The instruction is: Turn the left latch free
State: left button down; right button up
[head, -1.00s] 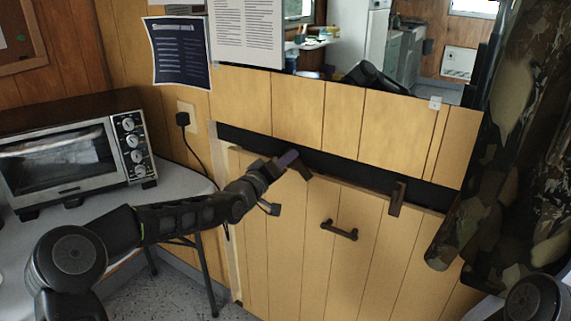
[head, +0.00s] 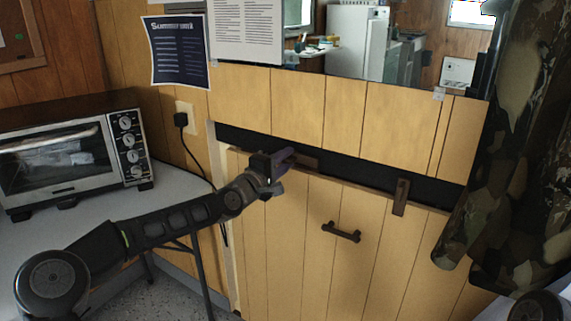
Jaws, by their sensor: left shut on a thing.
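The left latch (head: 306,162) is a brown wooden bar at the top edge of a wood-plank hatch panel (head: 300,240). It lies close to level, along the dark gap above the panel. My left gripper (head: 280,162) is shut on its left part, and the fingers hide that end. The right latch (head: 401,197) is a similar brown bar that stands upright across the panel's top edge. A dark handle (head: 341,232) sits on the panel between and below the latches. My right gripper is not in view.
A toaster oven (head: 75,155) stands on a grey table (head: 160,195) at the left. A cord (head: 195,160) hangs from the wall socket beside it. Camouflage cloth (head: 505,170) hangs at the right. The space before the handle and right latch is clear.

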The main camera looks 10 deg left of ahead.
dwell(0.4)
pick_arm(q)
jog(key=c, duration=1.5)
grip_release()
jog(key=v, duration=0.8)
jog(key=shift+w, duration=0.1)
